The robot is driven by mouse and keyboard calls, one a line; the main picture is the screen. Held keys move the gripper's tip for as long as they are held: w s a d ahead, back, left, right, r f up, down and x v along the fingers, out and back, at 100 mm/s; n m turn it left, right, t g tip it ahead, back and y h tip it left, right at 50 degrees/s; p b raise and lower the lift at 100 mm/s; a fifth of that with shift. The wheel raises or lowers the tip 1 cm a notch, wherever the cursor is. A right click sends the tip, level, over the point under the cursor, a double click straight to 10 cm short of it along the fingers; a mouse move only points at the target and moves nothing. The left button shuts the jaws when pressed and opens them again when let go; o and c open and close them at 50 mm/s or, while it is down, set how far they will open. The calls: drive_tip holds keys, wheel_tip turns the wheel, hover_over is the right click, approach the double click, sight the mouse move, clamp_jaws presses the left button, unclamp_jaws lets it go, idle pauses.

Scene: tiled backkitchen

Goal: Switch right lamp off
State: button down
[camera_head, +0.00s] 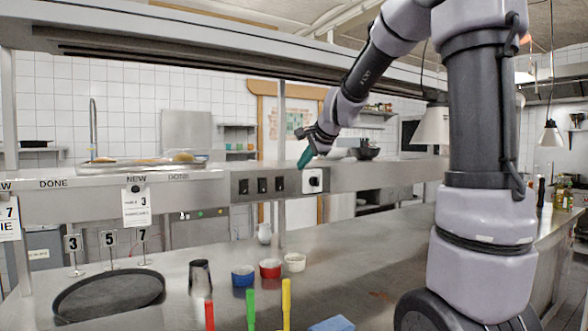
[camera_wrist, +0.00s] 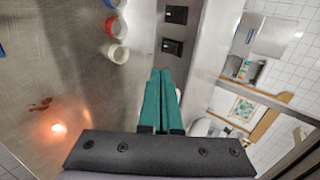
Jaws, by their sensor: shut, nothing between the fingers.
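My gripper (camera_head: 304,163) is at the shelf front in the head view, its green fingers pointing down and left, just above the white plate with a black knob (camera_head: 314,181). In the wrist view the green fingers (camera_wrist: 160,73) are pressed together and empty. Left of the knob, a dark panel holds three black switches (camera_head: 262,185); two black switches (camera_wrist: 172,47) show in the wrist view beyond the fingertips. The knob is hidden in the wrist view. A white hanging lamp (camera_head: 432,127) is partly behind my arm. Whether the fingertips touch anything I cannot tell.
A tray (camera_head: 130,169) rests on the shelf at left. Blue, red and white bowls (camera_head: 270,268) stand on the steel counter below. A round dark tray (camera_head: 108,295) lies at front left. A bright reflection (camera_wrist: 58,128) shows on the counter. Another lamp (camera_head: 550,135) hangs at far right.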

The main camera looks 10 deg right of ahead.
sight(282, 178)
drive_tip(key=shift+w+r+x, duration=0.25)
drive_tip(key=shift+r+x, duration=0.1)
drive_tip(key=shift+x, duration=1.55)
drive_tip(key=shift+w+r+x, duration=0.3)
drive_tip(key=shift+r+x, duration=0.05)
drive_tip(key=shift+x, duration=1.6)
drive_tip(key=shift+w+r+x, duration=0.25)
drive_tip(key=shift+r+x, duration=0.1)
drive_tip(key=shift+x, duration=1.55)
drive_tip(key=shift+a, duration=0.2)
drive_tip(key=shift+w+a+r, duration=0.15)
drive_tip(key=shift+w+a, duration=0.05)
drive_tip(key=shift+w, duration=0.25)
drive_tip(key=shift+d, duration=0.1)
drive_tip(key=shift+r, duration=0.8)
